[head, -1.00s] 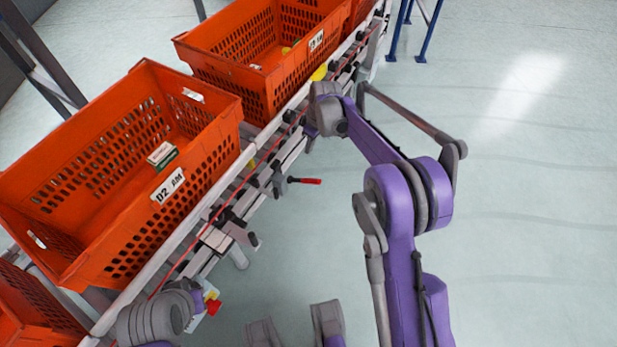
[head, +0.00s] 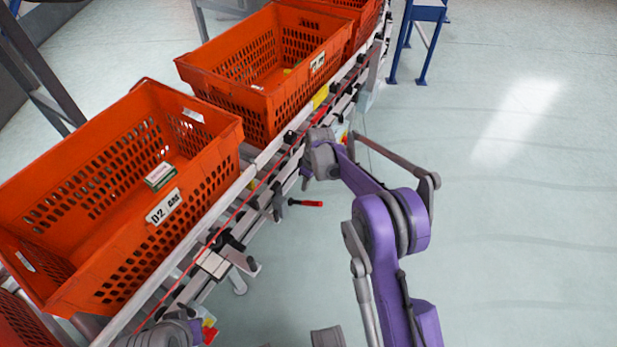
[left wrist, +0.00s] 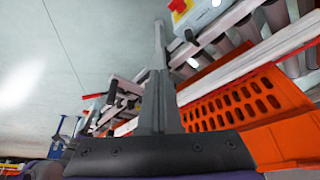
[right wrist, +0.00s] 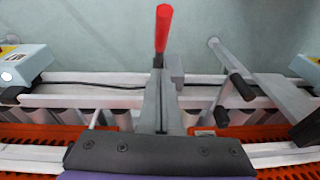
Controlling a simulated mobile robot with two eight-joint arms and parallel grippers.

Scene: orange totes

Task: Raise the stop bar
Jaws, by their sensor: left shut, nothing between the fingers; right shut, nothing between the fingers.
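A lever with a red grip (head: 305,203) sticks out level from the side of the roller conveyor (head: 240,185) in the head view. I cannot clearly tell the stop bar itself apart from the conveyor. The red grip stands just beyond my right fingertips in the right wrist view (right wrist: 163,28); I cannot tell whether they touch. My right gripper (right wrist: 158,75) is shut and empty, over the conveyor's edge. My left gripper (left wrist: 158,30) is shut and empty, beside the conveyor in the left wrist view. In the head view only part of the left arm shows, at the bottom left.
An orange tote (head: 222,135) marked D2 stands on the conveyor with a small box (head: 161,176) inside. More orange totes (head: 265,105) stand behind it. A red and yellow button unit (head: 209,330) is near my left arm. The floor to the right is clear.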

